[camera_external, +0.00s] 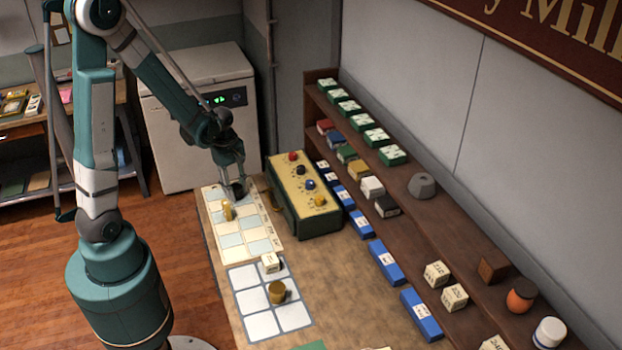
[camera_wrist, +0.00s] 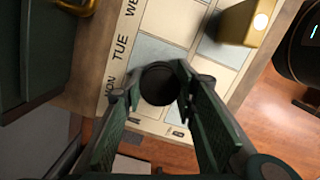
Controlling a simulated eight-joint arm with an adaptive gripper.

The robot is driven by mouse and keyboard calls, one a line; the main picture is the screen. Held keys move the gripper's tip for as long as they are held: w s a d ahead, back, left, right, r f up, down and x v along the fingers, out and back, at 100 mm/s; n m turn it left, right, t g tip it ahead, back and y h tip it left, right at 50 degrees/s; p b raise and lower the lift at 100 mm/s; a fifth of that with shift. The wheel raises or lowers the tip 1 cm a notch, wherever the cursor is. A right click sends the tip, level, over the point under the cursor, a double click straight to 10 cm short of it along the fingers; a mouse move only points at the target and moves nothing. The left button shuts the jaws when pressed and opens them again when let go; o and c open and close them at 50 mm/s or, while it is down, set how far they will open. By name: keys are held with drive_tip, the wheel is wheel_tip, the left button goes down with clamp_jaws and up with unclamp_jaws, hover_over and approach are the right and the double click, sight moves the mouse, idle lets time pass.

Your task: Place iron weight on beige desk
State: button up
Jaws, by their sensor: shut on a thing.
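A dark, round piece (camera_wrist: 158,84), which looks like the iron weight, is between the fingers of my gripper (camera_wrist: 156,92) in the wrist view. My gripper (camera_external: 236,186) is shut on it. In the external view the dark weight (camera_external: 239,189) shows at the fingertips, over the far end of a pale board with day labels. I cannot tell whether it touches the board. The beige desk (camera_external: 352,279) lies under the boards, with bare surface right of and in front of them.
The day board (camera_external: 262,246) carries a brass piece (camera_external: 228,211). A nearer white grid (camera_external: 251,299) holds a gold cylinder (camera_external: 278,292) and a cream cube (camera_external: 270,262). A green-sided button box (camera_external: 312,217) stands right of the gripper. Blue boxes (camera_external: 385,263) line the desk by the shelf.

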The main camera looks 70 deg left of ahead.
sight(234, 184)
drive_tip(key=shift+f, duration=0.1)
drive_tip(key=o, duration=1.3)
drive_tip(key=shift+s+a+r+p, duration=0.1)
drive_tip(key=shift+a+r+p, duration=0.2)
drive_tip(key=shift+r, duration=1.75)
drive_tip(key=shift+s+a+r+p, duration=0.15)
drive_tip(key=shift+r+p, duration=0.1)
drive_tip(key=shift+r, duration=1.75)
drive_tip(key=shift+a+r+p, duration=0.25)
drive_tip(key=shift+r+p, duration=0.05)
drive_tip(key=shift+r, duration=1.75)
